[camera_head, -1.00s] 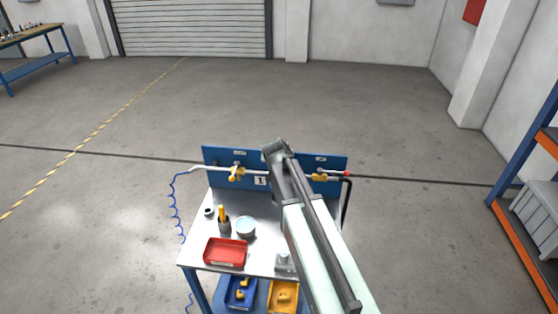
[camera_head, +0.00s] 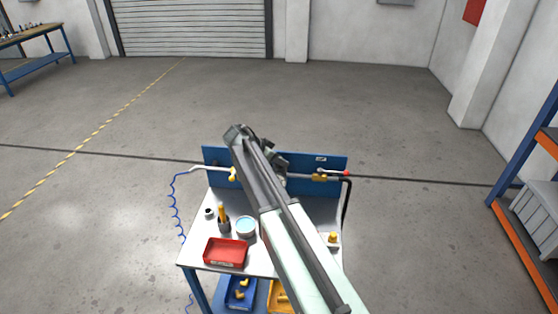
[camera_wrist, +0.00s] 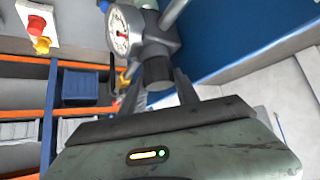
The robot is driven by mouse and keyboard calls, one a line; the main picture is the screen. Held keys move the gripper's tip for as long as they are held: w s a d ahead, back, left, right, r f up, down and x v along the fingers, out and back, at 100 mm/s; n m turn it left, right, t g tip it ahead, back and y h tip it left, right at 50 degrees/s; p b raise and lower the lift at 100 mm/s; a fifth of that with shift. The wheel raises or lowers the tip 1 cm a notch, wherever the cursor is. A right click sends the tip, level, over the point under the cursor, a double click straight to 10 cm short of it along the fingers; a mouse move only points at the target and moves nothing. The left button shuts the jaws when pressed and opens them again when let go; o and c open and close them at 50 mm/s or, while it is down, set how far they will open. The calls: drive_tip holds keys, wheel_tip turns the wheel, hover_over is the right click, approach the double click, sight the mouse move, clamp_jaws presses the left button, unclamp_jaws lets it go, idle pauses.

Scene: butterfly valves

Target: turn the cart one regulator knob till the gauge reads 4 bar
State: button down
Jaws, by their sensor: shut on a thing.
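The regulator stands at the blue back panel (camera_head: 330,162) of the cart. In the wrist view its grey metal body (camera_wrist: 156,42) carries a round white gauge (camera_wrist: 121,32) with red marks; I cannot read the needle's value. The dark regulator knob (camera_wrist: 157,69) sticks out of the body toward my gripper (camera_wrist: 158,84). My gripper's two dark fingers stand on either side of the knob, shut on it. In the head view my arm crosses the cart and hides the regulator's gauge and most of my gripper.
A pipe with yellow valve handles (camera_head: 320,177) runs along the panel. A red tray (camera_head: 226,252), a pen cup (camera_head: 223,222) and a round tin (camera_head: 246,226) stand on the cart top (camera_head: 199,238). A blue bin (camera_head: 240,291) sits below. The floor around the cart is clear.

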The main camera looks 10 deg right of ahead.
drive_tip(key=shift+m+g, duration=0.6)
drive_tip(key=shift+m, duration=0.2)
drive_tip(key=shift+h, duration=0.3)
drive_tip(key=c, duration=1.2)
unclamp_jaws()
drive_tip(key=shift+f, duration=0.1)
drive_tip(key=p+v, duration=0.5)
drive_tip(key=v, duration=0.3)
drive_tip(key=shift+w, duration=0.15)
